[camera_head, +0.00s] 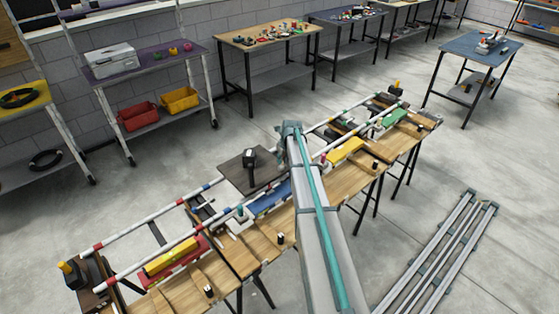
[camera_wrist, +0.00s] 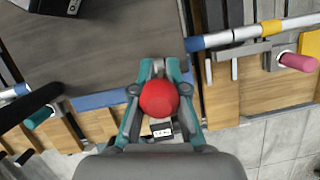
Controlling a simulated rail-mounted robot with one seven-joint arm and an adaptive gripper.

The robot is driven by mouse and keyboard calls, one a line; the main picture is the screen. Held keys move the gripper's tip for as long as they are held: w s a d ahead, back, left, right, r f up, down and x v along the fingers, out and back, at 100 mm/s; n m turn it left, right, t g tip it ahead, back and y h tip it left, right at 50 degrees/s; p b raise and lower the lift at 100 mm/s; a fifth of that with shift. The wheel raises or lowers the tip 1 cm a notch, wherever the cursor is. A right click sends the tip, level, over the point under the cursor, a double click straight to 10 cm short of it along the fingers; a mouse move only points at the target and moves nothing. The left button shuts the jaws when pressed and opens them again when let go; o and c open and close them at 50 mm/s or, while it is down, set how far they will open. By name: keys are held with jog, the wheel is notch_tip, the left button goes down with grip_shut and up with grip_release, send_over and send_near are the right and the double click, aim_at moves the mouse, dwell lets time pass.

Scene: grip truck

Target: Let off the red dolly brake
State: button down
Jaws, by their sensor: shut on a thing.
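In the wrist view my gripper (camera_wrist: 159,70) has its teal fingers on either side of a red ball knob (camera_wrist: 158,99) and is shut on it. What the knob is fixed to is hidden beneath it. A small dark block with a white face (camera_wrist: 161,130) shows just below the knob. In the head view my arm crosses the long bench and hides my gripper and the knob. A red base (camera_head: 196,262) with a yellow block on it sits at the bench's left part. I cannot tell which part is the red dolly's brake.
White rails with coloured bands (camera_head: 138,260) run along the wooden bench. A dark plate (camera_wrist: 110,55) lies left of my gripper, and a pink-red cylinder (camera_wrist: 297,62) lies right. A blue carriage (camera_head: 270,197) is beside my arm. Long metal tracks (camera_head: 440,262) lie on the floor at right.

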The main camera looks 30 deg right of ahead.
jog(key=shift+w+r, duration=0.2)
jog(key=shift+r, duration=0.1)
jog(key=c, duration=1.2)
grip_release()
jog(key=shift+a, duration=0.1)
jog(key=shift+s+f, duration=0.1)
jog(key=v, duration=1.2)
